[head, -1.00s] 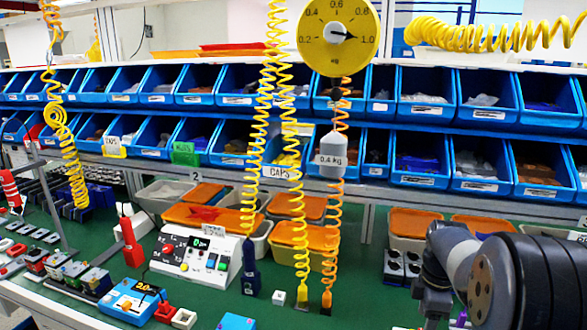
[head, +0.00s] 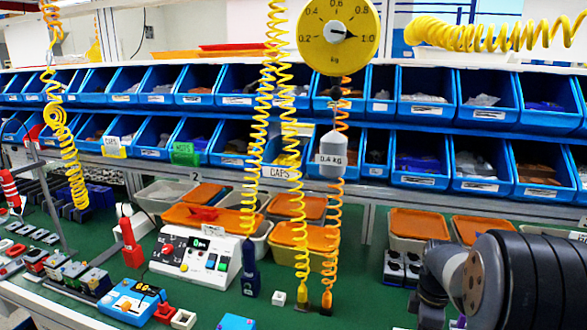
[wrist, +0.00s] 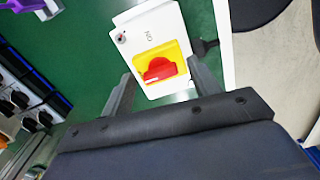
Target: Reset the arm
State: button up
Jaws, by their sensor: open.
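The rotary switch (wrist: 150,50) is a white box with a yellow plate (wrist: 178,52) and a red knob (wrist: 159,69), seen in the wrist view at upper centre. The knob's grip lies roughly across the picture, slightly tilted. My gripper (wrist: 160,76) is open, with one dark finger on each side of the switch's lower part in the picture. Nothing is held between the fingers. I cannot tell how far the fingertips are from the knob. In the head view my arm is at the lower right; the gripper and this switch are out of sight there.
Black sockets (wrist: 20,98) line the left of the wrist view. In the head view, a white control box (head: 195,258), a blue meter (head: 130,302) and hanging yellow coiled cords (head: 300,245) stand left of my arm. Blue bins (head: 425,160) fill the shelves behind.

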jog(key=m+b, duration=0.1)
jog(key=m, duration=0.2)
jog(key=shift+m, duration=0.4)
jog(key=m+b, duration=0.1)
jog(key=m, duration=0.3)
jog(key=shift+m+b, duration=0.3)
jog(key=m+b, duration=0.2)
jog(key=m, duration=0.2)
jog(key=shift+f+m, duration=0.1)
jog(key=shift+m, duration=0.2)
jog(key=m+b, duration=0.2)
jog(key=m, duration=0.1)
jog(key=shift+m, duration=0.3)
jog(key=shift+r, duration=1.15)
